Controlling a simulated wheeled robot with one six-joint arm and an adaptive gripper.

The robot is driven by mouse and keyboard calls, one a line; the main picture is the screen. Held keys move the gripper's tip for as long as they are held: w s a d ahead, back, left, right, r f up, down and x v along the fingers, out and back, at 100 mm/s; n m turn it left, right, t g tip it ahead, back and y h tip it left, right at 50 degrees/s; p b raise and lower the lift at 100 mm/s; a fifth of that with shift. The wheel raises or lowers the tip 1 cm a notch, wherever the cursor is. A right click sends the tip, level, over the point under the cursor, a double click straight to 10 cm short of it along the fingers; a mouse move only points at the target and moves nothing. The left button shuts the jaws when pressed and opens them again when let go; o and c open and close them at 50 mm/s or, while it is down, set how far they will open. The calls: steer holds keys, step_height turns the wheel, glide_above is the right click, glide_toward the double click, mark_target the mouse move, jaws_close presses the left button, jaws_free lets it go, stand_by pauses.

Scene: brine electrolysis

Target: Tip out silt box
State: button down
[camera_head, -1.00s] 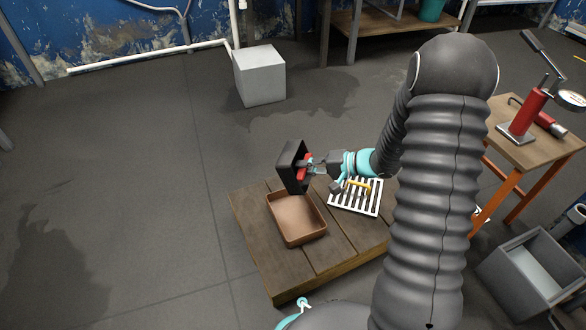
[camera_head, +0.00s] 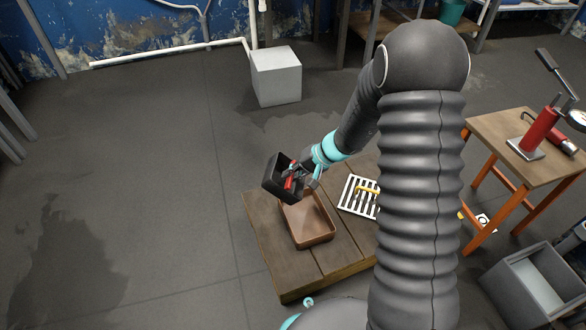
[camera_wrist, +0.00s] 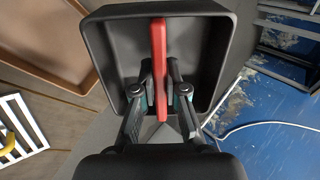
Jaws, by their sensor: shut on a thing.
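The silt box is a black open box (camera_head: 271,187) with a red bar (camera_wrist: 160,70) across its middle. My gripper (camera_head: 297,177) is shut on the red bar and holds the box in the air, tilted, above the far left edge of the brown tray. In the wrist view my gripper's fingers (camera_wrist: 161,85) sit on both sides of the bar, and the inside of the box (camera_wrist: 205,50) looks bare. The brown tray (camera_head: 307,222) lies on a low wooden platform (camera_head: 270,250). No silt shows in the visible part of the tray.
A white slotted grate (camera_head: 352,197) with a yellow handle (camera_head: 366,189) lies right of the tray, partly behind my arm. A pale cube (camera_head: 277,78) stands on the floor behind. A wooden table (camera_head: 500,130) with a red pump and a grey bin (camera_head: 525,285) are at right. The left floor is clear.

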steer(key=shift+a+r+h+p, duration=0.2)
steer(key=shift+a+h+p, duration=0.3)
steer(key=shift+p, duration=1.65)
steer(key=shift+a+r+h+p, duration=0.2)
steer(key=shift+h+p, duration=0.5)
steer(key=shift+p, duration=1.4)
steer(key=shift+w+a+r+g+h+p, duration=0.1)
steer(key=shift+a+r+g+h+p, duration=0.15)
steer(key=shift+h+p, duration=0.45)
steer(key=shift+f, duration=0.3)
steer(key=shift+w+a+r+g+h, duration=0.1)
steer(key=shift+a+r+g+h, duration=0.25)
steer(key=shift+h, duration=0.6)
steer(key=shift+w+a+r+g+h, duration=0.15)
steer(key=shift+a+h, duration=0.3)
steer(key=shift+h, duration=0.5)
steer(key=shift+r, duration=0.1)
steer(key=shift+d+h, duration=0.1)
steer(key=shift+h, duration=0.2)
